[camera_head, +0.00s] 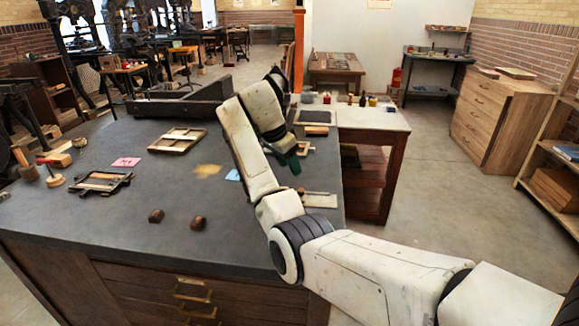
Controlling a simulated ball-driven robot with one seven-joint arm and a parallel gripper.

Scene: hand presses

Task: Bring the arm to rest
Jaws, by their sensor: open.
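My white arm enters from the lower right, bends at a dark joint, and reaches up and away over the grey-topped bench (110,215). My gripper (291,160) hangs at the far end of the arm, pointing down over the right part of the bench top. It is small and dark in this view. It is open, and I see nothing held in it. The arm hides part of the bench behind it.
Wooden frames (178,140), a dark frame (101,182), a pink card (126,162) and two brown blocks (198,223) lie on the bench. A side table (380,121) with small jars adjoins at right. Open floor (440,215) lies beyond it, before a drawer cabinet (498,115).

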